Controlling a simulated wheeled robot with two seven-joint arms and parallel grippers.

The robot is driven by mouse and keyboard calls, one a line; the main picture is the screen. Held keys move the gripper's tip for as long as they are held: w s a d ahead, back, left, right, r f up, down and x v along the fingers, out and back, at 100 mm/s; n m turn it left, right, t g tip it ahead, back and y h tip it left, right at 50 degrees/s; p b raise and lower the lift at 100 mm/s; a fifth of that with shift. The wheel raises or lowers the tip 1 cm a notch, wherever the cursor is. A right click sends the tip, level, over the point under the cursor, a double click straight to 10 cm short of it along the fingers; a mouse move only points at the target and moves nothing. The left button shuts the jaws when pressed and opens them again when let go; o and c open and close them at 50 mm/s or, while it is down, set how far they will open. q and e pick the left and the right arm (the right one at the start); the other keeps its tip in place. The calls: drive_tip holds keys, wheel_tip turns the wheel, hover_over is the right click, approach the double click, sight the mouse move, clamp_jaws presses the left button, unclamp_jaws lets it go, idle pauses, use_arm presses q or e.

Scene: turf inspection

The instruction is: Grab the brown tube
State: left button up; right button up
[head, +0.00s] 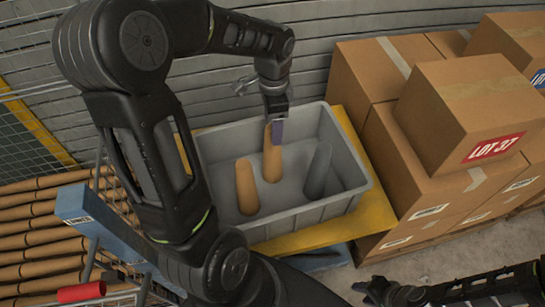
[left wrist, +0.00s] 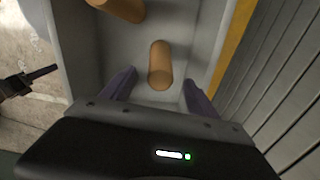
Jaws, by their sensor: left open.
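Two brown tubes stand in a grey bin, one near the middle (head: 272,163) and one at the left (head: 247,188). My left gripper (head: 277,127) reaches down into the bin at the top of the middle tube. In the left wrist view, my left gripper (left wrist: 160,85) is open, with a brown tube (left wrist: 160,62) between and ahead of its purple fingers, no contact visible. The other brown tube (left wrist: 122,8) is cut off at the top edge. My right gripper (head: 376,290) is low at the right, away from the bin; its jaw state is unclear.
The grey bin (head: 215,150) sits on a yellow surface (head: 300,240) and also holds a grey tube (head: 318,172). Cardboard boxes (head: 455,110) are stacked at the right. Long brown rolls (head: 40,240) lie at the left. A corrugated wall (head: 320,40) stands behind the bin.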

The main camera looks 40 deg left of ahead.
sight(272, 153)
use_arm(q)
drive_tip(key=shift+f, duration=1.1)
wheel_tip(272, 153, down, 5)
drive_tip(key=shift+f, duration=0.1)
clamp_jaws()
idle(0.7)
